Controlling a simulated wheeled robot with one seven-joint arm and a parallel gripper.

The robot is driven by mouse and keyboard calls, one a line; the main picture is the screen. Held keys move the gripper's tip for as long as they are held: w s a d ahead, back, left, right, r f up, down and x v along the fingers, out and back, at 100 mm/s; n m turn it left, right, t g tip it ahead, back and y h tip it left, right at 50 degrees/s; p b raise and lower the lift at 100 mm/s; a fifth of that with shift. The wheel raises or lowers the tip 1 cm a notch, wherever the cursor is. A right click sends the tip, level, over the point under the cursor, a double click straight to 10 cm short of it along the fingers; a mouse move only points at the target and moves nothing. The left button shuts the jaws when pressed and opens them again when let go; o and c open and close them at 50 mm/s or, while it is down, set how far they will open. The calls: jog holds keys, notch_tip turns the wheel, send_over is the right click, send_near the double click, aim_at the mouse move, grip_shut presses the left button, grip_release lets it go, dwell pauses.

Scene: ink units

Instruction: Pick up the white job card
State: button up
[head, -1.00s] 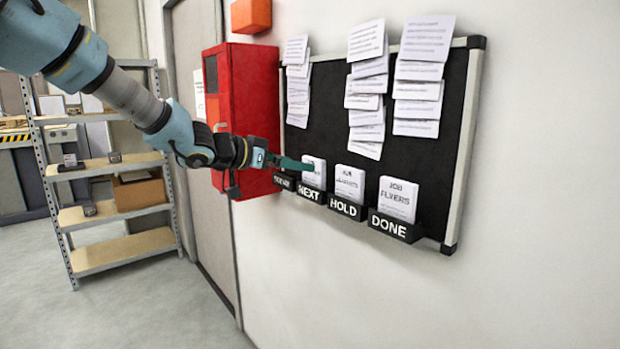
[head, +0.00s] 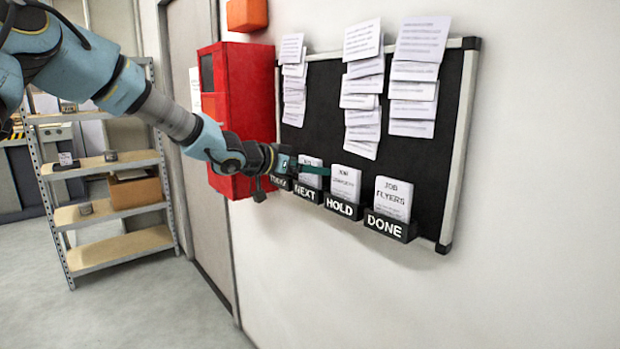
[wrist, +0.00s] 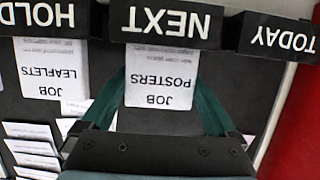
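A white card reading "JOB POSTERS" (wrist: 160,80) stands in the NEXT holder (wrist: 172,24); in the head view the card (head: 310,163) is partly covered by my gripper. My gripper (head: 323,170) is at that card. In the wrist view its two green fingers (wrist: 161,85) are open, one on each side of the card, tips close to its edges. I cannot tell whether they touch it. A "JOB LEAFLETS" card (head: 346,182) stands in the HOLD holder (head: 343,206), and a "JOB FLYERS" card (head: 393,197) in the DONE holder (head: 390,228).
The holders run along the lower edge of a black board (head: 330,110) with pinned paper sheets above. The TODAY holder (wrist: 284,38) shows no card. A red cabinet (head: 245,105) is left of the board; a metal shelf (head: 110,215) stands farther left. The floor is clear.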

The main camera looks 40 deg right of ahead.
jog(key=c, duration=0.8)
